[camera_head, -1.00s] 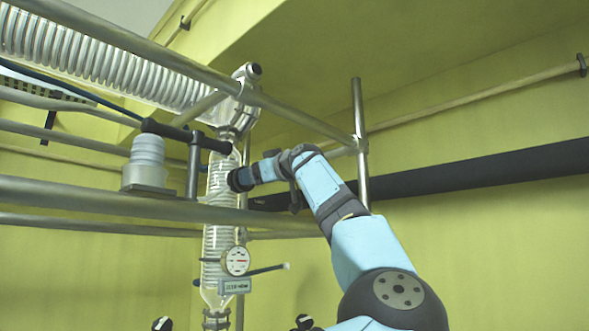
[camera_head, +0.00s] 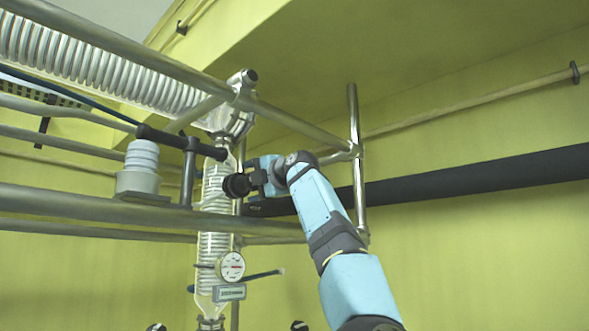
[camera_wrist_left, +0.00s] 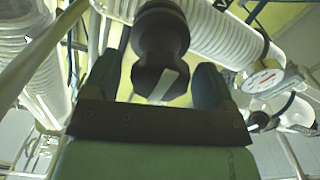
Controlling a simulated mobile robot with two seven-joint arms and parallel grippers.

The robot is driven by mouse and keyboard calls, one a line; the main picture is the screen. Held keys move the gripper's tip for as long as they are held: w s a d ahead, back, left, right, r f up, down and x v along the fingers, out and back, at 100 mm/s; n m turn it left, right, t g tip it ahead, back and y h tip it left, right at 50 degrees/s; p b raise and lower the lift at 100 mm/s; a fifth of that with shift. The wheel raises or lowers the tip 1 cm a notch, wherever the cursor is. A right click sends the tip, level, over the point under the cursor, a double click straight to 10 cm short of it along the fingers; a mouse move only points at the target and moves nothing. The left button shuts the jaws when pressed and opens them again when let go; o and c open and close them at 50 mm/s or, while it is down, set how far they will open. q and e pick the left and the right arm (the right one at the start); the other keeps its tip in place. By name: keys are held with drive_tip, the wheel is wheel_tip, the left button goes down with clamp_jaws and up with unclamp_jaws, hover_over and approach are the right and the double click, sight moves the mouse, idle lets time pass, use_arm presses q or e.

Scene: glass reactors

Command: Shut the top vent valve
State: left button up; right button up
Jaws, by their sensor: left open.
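A dark round valve knob (camera_head: 236,185) sits at the upper part of the upright glass column, beside the coil. It shows large in the left wrist view (camera_wrist_left: 160,45), with a pale pointer strip on its face. My left gripper (camera_head: 258,179) is just to the right of the knob in the head view. In the left wrist view my left gripper (camera_wrist_left: 157,85) is open, one dark finger on each side of the knob, with visible gaps. I cannot tell whether the knob is fully between the fingertips. My right gripper is not in view.
A steel rail (camera_head: 100,205) crosses in front of the glass column (camera_head: 214,245). A dark horizontal bar (camera_head: 180,140) ends near the knob's upper left. A round gauge (camera_head: 231,266) and small display (camera_head: 229,292) hang below. An upright pole (camera_head: 357,190) stands behind my arm.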

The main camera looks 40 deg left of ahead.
use_arm(q)
drive_tip(key=n, duration=0.5)
drive_tip(key=shift+n+p, duration=0.3)
drive_tip(key=shift+n, duration=0.1)
drive_tip(key=n, duration=0.5)
drive_tip(key=n+p, duration=0.1)
drive_tip(key=n, duration=0.4)
drive_tip(key=shift+n, duration=0.4)
drive_tip(key=n, duration=0.5)
drive_tip(key=shift+w, duration=0.1)
drive_tip(key=n, duration=1)
drive_tip(key=shift+n, duration=0.4)
drive_tip(key=n+b, duration=0.1)
drive_tip(key=n, duration=0.4)
drive_tip(key=n+b, duration=0.1)
drive_tip(key=n, duration=0.4)
drive_tip(key=shift+f+b, duration=0.1)
drive_tip(key=shift+b, duration=0.3)
drive_tip(key=s+d+b, duration=0.1)
drive_tip(key=d+b, duration=0.1)
drive_tip(key=d, duration=1.1)
drive_tip(key=shift+d+n, duration=0.4)
